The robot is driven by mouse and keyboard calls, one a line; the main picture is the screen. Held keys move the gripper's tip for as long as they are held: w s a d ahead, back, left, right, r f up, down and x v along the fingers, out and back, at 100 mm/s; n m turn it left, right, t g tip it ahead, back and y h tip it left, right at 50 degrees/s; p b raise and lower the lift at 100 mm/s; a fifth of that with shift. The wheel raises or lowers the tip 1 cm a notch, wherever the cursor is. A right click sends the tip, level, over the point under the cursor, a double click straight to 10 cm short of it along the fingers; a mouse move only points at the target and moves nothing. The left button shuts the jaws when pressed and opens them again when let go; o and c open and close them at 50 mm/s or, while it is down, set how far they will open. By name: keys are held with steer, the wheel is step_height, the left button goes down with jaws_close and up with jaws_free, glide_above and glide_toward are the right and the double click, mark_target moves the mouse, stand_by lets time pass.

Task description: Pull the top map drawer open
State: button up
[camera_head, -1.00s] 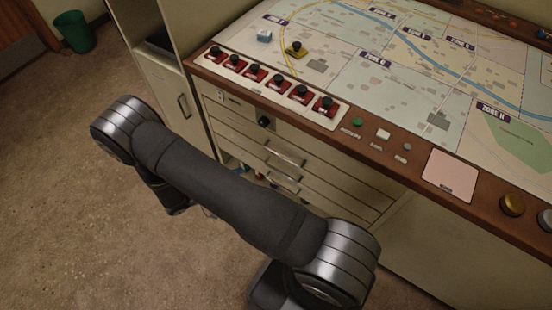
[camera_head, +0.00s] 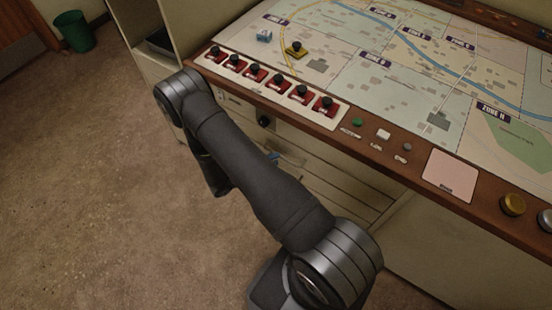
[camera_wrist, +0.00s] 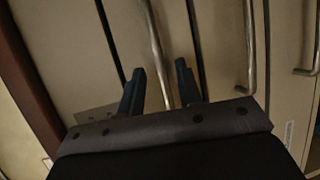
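The top map drawer (camera_wrist: 130,30) shows in the wrist view as a pale front with a metal bar handle (camera_wrist: 153,35). It is the handled drawer nearest the console's brown edge and looks closed. My gripper (camera_wrist: 160,68) is open, with one dark finger on each side of this handle. The bar passes between the fingers, and I see no clear grip on it. In the head view my arm covers much of the drawer stack (camera_head: 345,185), and the gripper is mostly hidden.
Lower drawer handles (camera_wrist: 250,45) run parallel to the right in the wrist view. The console's brown edge (camera_head: 395,163) overhangs the drawers. Red switches (camera_head: 280,84) and a map board (camera_head: 400,70) are on top. Open floor (camera_head: 80,200) lies at the left.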

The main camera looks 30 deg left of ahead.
steer(key=shift+x, duration=0.95)
jaws_close()
steer(key=shift+s, duration=0.15)
steer(key=s, duration=2.4)
jaws_free()
